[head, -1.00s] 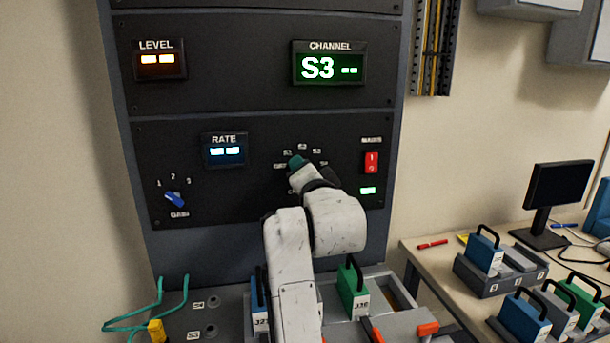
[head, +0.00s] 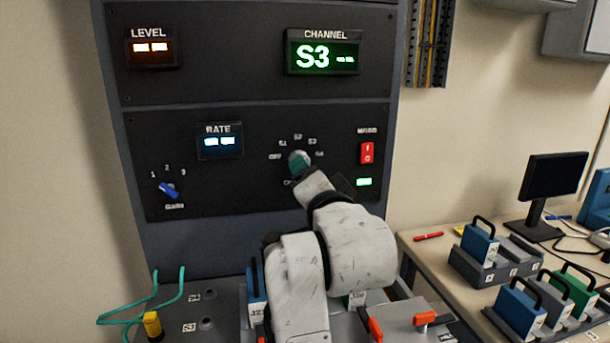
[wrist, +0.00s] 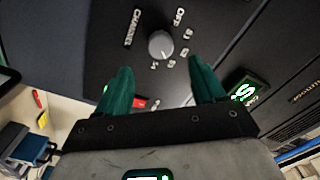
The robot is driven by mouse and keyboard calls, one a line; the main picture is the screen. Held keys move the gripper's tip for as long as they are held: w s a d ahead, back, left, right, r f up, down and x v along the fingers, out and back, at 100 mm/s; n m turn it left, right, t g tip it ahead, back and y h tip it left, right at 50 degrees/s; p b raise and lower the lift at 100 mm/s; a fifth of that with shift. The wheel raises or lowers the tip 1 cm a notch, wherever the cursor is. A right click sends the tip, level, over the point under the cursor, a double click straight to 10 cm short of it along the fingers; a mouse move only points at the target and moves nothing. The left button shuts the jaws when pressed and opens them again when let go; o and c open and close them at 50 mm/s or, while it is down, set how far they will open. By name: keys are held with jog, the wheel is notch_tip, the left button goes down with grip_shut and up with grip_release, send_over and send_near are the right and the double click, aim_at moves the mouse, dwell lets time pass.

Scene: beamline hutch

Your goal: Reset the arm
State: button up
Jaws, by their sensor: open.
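My gripper (wrist: 160,92) is open in the wrist view, its two green fingers spread apart with nothing between them. The grey channel knob (wrist: 160,44) shows beyond the fingertips, with a gap. In the head view my gripper (head: 300,162) reaches toward the rack panel, and its green tip covers most of the knob. My white arm rises from the bottom middle and hides part of the bench. The channel display (head: 323,57) reads S3 in green.
The dark rack panel (head: 240,185) carries a blue gain knob (head: 168,190), a rate display (head: 219,141) and a red switch (head: 367,153). Below are teal cables (head: 140,307) and orange-handled parts (head: 424,318). A side table (head: 432,255) at right holds handled modules and a monitor (head: 553,180).

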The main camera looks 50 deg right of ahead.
jog(key=shift+v, duration=0.95)
